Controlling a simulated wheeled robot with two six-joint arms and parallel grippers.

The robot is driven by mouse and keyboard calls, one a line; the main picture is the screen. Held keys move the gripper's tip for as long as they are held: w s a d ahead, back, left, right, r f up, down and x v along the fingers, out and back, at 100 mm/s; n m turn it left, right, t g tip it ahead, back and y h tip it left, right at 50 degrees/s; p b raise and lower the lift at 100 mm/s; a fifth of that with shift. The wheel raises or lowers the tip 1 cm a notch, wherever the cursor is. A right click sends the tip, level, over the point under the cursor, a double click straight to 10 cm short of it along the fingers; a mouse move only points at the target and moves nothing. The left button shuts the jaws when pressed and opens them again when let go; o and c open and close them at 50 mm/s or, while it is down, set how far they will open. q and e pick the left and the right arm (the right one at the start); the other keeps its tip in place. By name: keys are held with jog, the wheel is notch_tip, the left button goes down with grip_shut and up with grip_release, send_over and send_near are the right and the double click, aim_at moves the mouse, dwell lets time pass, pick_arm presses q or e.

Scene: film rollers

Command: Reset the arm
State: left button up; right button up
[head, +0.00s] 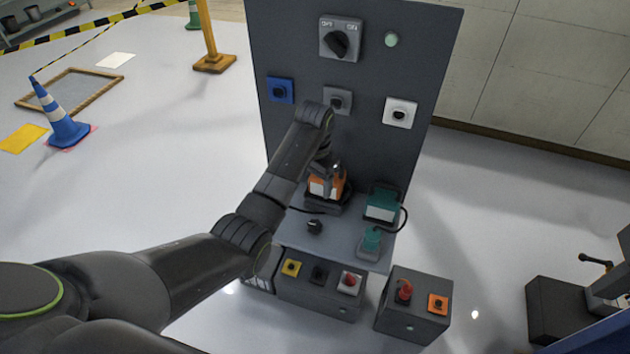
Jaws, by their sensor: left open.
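My left arm (290,160) comes in from the left, reaches over to the dark grey panel and bends down at the wrist. My left gripper (328,178) is open and points down at the orange device (324,188) on the panel's ledge. The gripper and wrist partly hide this device, and I cannot tell whether the fingers touch it. My right gripper is out of view.
The panel (425,60) carries a large rotary switch (338,42) and several knobs. A teal device (381,206) stands on the ledge. Button boxes (412,318) sit below. A blue cone (62,120) stands on the open floor at left.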

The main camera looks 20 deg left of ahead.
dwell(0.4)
pick_arm(q)
jog(key=s+a+f+n+t, duration=0.15)
jog(key=s+a+f, duration=0.3)
jog(key=s, duration=0.45)
jog(key=s+a+f+n, duration=0.2)
jog(key=s+a+f, duration=0.25)
jog(key=s, duration=0.35)
jog(key=s+a+r+n+t+y, duration=0.1)
jog(key=s+a+r, duration=0.15)
jog(key=s, duration=0.85)
jog(key=s+a+r+n+t+y, duration=0.1)
jog(key=s+a+r, duration=0.15)
jog(key=s, duration=0.75)
notch_tip(320, 180, down, 25)
jog(key=g+b, duration=0.1)
jog(key=b, duration=0.1)
jog(key=s+f+b, duration=0.1)
jog(key=s+f, duration=0.6)
jog(key=f, duration=0.3)
jog(key=s+f+g+h+b, duration=0.1)
jog(key=s+f, duration=0.7)
jog(key=f, duration=0.1)
jog(key=shift+d+f+b, duration=0.35)
jog(key=shift+f+b, duration=0.05)
